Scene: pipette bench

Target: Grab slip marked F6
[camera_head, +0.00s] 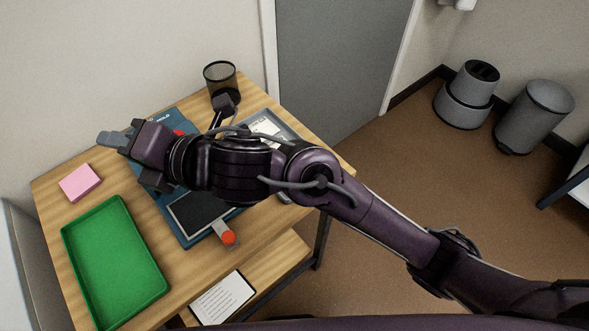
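No marking F6 is readable in the head view. White slips or papers (266,127) lie in a grey tray (291,127) at the back right of the wooden desk, partly hidden behind my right arm. My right gripper (108,139) reaches in from the right across the desk, its grey fingertips pointing left, above the area behind the pink pad. Its finger gap cannot be made out, and no held slip shows. My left gripper is not in view.
A green tray (68,243) and a pink pad (80,182) are on the left of the desk (185,287). A mesh cup (220,77) stands behind. A printed sheet (222,300) lies lower.

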